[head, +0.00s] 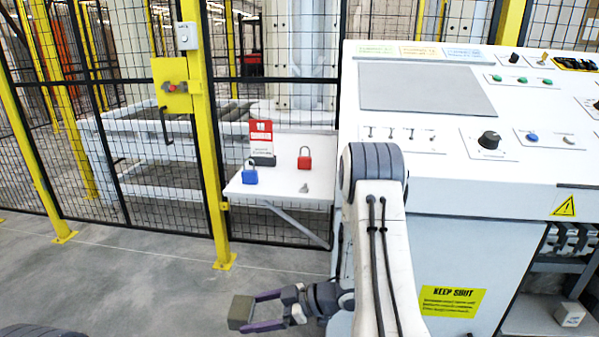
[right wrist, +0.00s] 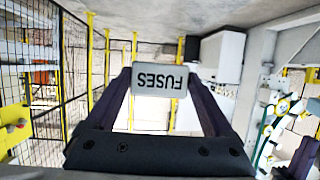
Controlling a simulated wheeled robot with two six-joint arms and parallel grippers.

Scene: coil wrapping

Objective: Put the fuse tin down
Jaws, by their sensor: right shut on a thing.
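The fuse tin is a small grey-green box (head: 241,312) held out in front of my right gripper (head: 254,311), low over the floor in the head view. In the right wrist view the tin (right wrist: 159,80) shows a pale face with the word FUSES upside down. It sits between the two dark purple fingers of the right gripper (right wrist: 158,88), which is shut on it. The tin touches nothing else that I can see. My left gripper is not in view.
A white shelf (head: 290,196) holds a blue padlock (head: 250,176), a red padlock (head: 304,161) and a red-and-white tag (head: 262,140). A white control console (head: 440,185) stands at the right. A fence post (head: 208,150) stands left of the shelf. The floor (head: 130,280) at left is clear.

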